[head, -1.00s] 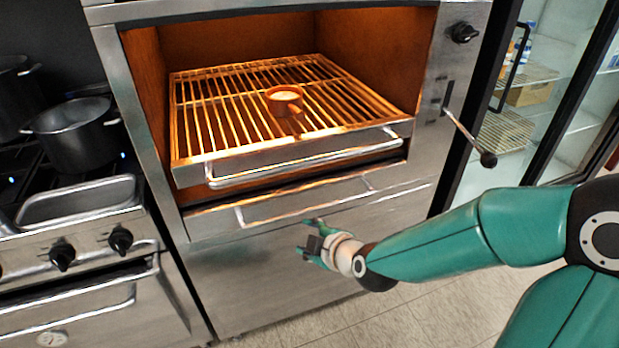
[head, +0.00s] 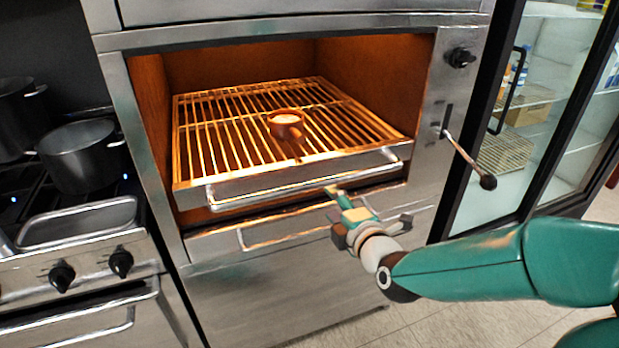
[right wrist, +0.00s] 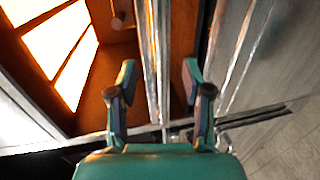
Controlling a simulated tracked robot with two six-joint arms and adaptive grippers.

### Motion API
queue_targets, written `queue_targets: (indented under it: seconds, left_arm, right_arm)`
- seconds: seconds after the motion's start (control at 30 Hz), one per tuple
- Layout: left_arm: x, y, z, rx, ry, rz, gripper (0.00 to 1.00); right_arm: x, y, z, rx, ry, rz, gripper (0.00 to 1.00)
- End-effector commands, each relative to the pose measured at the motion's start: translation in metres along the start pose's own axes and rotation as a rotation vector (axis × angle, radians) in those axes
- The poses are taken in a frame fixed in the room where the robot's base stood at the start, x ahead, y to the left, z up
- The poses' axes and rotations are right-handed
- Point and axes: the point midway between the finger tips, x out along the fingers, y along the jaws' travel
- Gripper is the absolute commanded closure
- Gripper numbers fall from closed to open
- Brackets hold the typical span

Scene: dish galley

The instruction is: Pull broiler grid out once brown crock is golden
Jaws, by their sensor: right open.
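The brown crock (head: 286,119), a small round pot with a handle and a pale cream top, sits on the broiler grid (head: 215,140) in the glowing oven. The grid's tray front carries a long metal bar handle (head: 300,184). My right gripper (head: 368,208) is open just below the right half of this handle. In the right wrist view, the open fingers (right wrist: 160,80) stand either side of a shiny metal edge or bar (right wrist: 151,55); whether they touch it I cannot tell. My left gripper is out of view.
A lower drawer front with its own handle (head: 262,237) lies under the grid. A lever with a black knob (head: 488,182) sticks out at the oven's right. A stove with pots (head: 78,155) stands left, a glass-door fridge (head: 560,120) right.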

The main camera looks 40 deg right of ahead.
Motion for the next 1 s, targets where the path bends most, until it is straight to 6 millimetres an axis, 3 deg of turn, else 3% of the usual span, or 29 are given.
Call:
queue_targets:
  seconds: [0.3, 0.5, 0.7, 1.0]
  left_arm:
    - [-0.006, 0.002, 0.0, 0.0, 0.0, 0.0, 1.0]
    - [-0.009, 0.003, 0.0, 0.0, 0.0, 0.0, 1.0]
    - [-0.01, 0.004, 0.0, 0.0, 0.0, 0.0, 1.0]
    - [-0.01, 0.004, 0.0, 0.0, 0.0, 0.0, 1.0]
  right_arm:
    - [0.068, 0.0, 0.0, 0.002, 0.0, -0.001, 0.5]
    - [0.099, 0.0, 0.0, 0.002, 0.0, 0.0, 0.5]
    - [0.113, 0.0, 0.0, 0.002, 0.0, 0.0, 0.5]
    - [0.114, 0.0, 0.0, 0.002, 0.0, 0.001, 0.52]
